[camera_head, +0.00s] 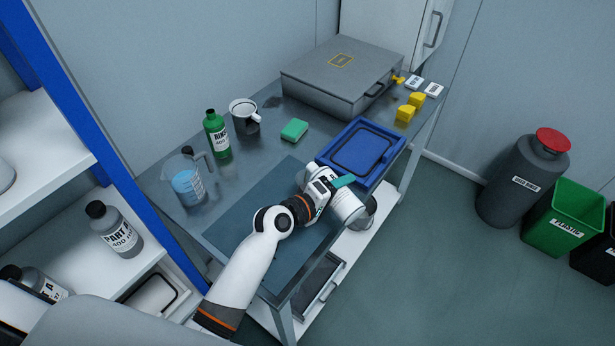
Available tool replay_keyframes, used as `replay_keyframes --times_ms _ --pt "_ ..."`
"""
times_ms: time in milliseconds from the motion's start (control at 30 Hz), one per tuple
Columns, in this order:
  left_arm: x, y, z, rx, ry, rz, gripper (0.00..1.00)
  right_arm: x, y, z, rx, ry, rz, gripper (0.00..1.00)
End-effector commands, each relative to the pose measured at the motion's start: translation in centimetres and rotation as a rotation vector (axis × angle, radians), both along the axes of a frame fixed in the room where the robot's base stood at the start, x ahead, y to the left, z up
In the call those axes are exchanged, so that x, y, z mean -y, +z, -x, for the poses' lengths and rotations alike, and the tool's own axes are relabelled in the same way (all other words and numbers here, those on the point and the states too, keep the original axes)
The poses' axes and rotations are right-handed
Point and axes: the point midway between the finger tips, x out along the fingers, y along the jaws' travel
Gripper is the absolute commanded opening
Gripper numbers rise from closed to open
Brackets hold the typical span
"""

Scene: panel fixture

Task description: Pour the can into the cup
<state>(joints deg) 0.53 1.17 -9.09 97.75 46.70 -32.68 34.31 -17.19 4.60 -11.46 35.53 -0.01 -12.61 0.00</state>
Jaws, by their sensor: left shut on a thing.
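My left gripper (334,185) reaches over the right front of the table, its teal fingertip showing. It is shut on a white cylindrical can (348,206), which is tilted near the table's front right edge. Part of the can is hidden by the gripper, and its opening cannot be made out. My right gripper is not in view.
A green bottle (217,136), a beaker of blue liquid (184,179) and a green sponge (294,129) stand around the cup. A blue tray (389,166) lies beside the gripper. A grey case (318,92) is behind. The dark mat (245,215) is mostly clear.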

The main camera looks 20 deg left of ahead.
Motion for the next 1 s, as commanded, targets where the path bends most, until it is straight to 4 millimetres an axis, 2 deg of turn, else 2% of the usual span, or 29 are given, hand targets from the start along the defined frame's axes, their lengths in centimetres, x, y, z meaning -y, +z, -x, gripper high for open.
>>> replay_keyframes --times_ms 1000 --pt "-0.02 0.10 -0.06 -0.022 0.001 0.036 0.17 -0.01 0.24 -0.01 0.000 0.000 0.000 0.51"
